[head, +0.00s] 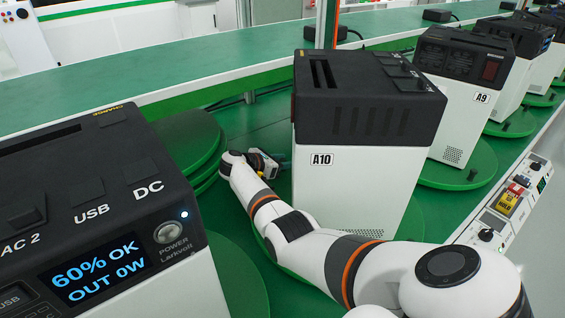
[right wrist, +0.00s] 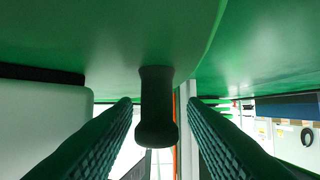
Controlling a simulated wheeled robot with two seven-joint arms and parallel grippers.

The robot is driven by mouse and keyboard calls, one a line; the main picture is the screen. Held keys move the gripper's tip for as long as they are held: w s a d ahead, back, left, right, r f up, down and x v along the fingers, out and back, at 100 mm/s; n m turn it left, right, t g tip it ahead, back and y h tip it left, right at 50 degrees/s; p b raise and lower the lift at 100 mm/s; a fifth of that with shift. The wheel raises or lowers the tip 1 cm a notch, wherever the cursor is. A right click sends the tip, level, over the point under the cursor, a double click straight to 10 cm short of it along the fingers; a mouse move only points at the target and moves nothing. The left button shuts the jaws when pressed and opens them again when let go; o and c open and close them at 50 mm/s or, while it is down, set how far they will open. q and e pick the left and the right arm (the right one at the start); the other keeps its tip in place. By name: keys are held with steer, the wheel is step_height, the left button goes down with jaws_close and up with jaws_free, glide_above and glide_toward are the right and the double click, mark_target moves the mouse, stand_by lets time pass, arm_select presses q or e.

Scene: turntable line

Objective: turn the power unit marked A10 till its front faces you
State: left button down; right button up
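The power unit A10 (head: 340,180) is a white box with a black top, standing upright on a green turntable (head: 411,222). The side toward me bears the A10 label and a small vent; no screen shows on it. My right gripper (head: 270,163) is at the left of A10, low by the turntable, partly hidden by my own arm. In the right wrist view my right gripper (right wrist: 157,125) is open, with a black peg (right wrist: 157,105) between its fingers and gaps on both sides. The peg stands on the green disc (right wrist: 110,40). My left gripper is not in view.
A unit with a lit screen (head: 95,270) stands close at the left. Unit A9 (head: 465,110) and others stand on turntables at the right. A control strip (head: 500,215) runs along the right edge. A green bench (head: 180,60) runs behind.

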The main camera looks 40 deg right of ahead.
steer(key=v, duration=1.2)
steer(key=shift+p, duration=0.4)
steer(key=shift+s+f, duration=0.1)
